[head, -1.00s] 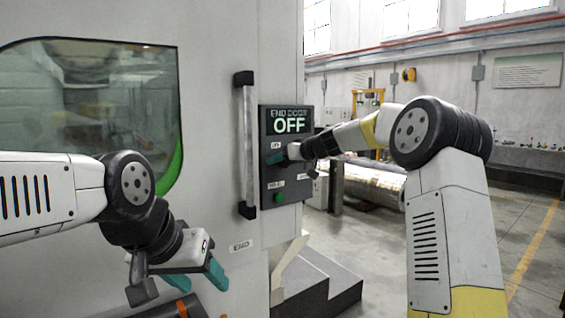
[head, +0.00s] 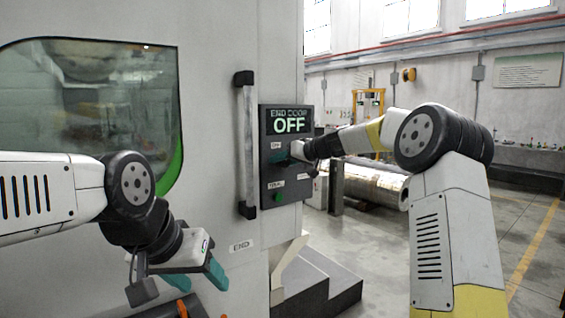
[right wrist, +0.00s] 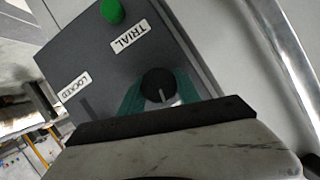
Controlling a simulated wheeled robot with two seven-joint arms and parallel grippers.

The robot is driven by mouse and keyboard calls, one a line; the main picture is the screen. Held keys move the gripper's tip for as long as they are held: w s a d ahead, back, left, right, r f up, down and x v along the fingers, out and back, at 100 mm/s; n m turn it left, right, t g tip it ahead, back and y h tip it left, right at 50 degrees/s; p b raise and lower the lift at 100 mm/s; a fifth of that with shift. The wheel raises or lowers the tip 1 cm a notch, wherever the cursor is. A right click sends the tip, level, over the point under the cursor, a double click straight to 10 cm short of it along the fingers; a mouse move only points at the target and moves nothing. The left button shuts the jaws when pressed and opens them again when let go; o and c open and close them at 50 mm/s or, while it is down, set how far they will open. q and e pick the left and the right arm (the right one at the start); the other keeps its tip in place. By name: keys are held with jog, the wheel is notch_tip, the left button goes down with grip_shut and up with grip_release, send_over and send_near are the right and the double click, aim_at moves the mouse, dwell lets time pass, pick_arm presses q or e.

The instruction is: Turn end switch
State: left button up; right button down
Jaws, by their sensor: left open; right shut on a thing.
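A dark control panel (head: 302,176) is mounted on the machine front in the head view. Its display (head: 289,121) reads "END DOOR OFF". My right gripper (head: 284,158) is at the middle of the panel, below a small label. In the right wrist view its teal fingers stand on both sides of a round black switch knob (right wrist: 158,85) with a pale pointer mark, and it is shut on this knob. My left gripper (head: 198,281) is open and empty at the lower left, in front of the machine.
A green button (head: 279,197) sits low on the panel; it also shows near a "TRIAL" label (right wrist: 129,36). A "LOCKED" label (right wrist: 75,86) is beside it. A vertical door handle (head: 246,145) stands left of the panel.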

jog(key=m+y, duration=0.2)
jog(key=m, duration=0.1)
jog(key=shift+d+g, duration=0.15)
jog(key=shift+g, duration=0.15)
jog(key=m+y, duration=0.1)
jog(key=m, duration=0.2)
jog(key=shift+y, duration=0.3)
jog(key=m+y, duration=0.1)
jog(key=m, duration=0.2)
jog(key=shift+f+m+y, duration=0.15)
jog(key=shift+m+y, duration=0.15)
jog(key=shift+m+t+y, duration=0.5)
jog(key=shift+m, duration=0.9)
jog(key=c, duration=0.9)
grip_release()
jog(key=shift+o, duration=0.2)
